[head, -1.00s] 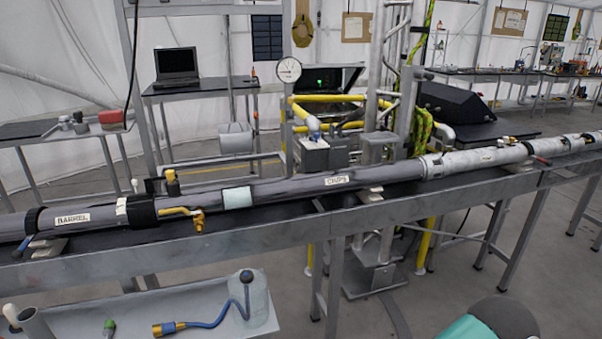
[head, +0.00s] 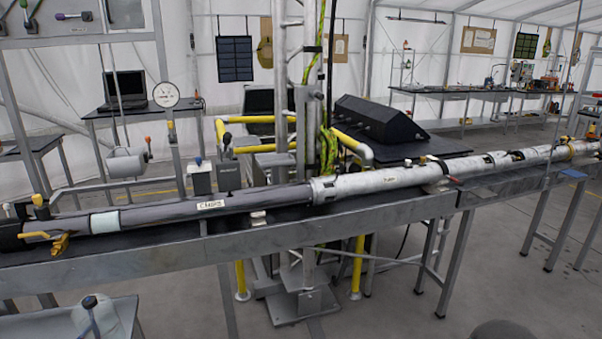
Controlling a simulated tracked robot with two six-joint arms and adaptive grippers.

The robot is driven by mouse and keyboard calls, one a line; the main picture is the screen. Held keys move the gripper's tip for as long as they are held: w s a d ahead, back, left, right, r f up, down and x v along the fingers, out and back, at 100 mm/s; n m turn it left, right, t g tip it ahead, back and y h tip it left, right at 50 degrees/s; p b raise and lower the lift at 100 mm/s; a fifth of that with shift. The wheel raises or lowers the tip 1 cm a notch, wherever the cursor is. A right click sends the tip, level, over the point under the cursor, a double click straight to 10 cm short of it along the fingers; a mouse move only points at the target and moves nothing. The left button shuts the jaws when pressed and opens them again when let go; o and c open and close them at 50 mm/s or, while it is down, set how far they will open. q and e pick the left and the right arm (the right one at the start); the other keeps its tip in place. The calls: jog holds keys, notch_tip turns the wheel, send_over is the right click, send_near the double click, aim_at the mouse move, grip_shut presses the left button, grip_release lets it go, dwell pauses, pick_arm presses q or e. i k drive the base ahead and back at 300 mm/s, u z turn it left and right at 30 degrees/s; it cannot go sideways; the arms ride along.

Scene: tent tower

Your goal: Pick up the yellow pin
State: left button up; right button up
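I cannot pick out a yellow pin for certain. A small yellow knob (head: 38,200) stands up at the left end of the long pipe (head: 260,195). A yellow-brass valve with a lever (head: 60,243) sits on the front side of the pipe just below it. A yellow fitting (head: 570,150) is around the pipe at the far right, too small to make out well. Neither of my grippers shows in the head view.
The pipe lies along a long grey metal bench (head: 200,243) that crosses the view. Yellow rails (head: 250,120) and a metal tower (head: 308,90) stand behind it. A black sloped case (head: 380,122) is right of the tower. Open floor (head: 480,280) lies front right.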

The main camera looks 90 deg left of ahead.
aim_at(38, 201)
jog(key=z, duration=0.05)
jog(key=i, duration=1.05)
jog(key=u, duration=2.25)
jog(key=i, duration=0.2)
jog(key=u, duration=1.9)
jog(key=i, duration=0.2)
jog(key=u, duration=1.15)
jog(key=k, duration=0.35)
jog(key=u, duration=0.55)
jog(key=i, duration=1.05)
jog(key=z, duration=0.15)
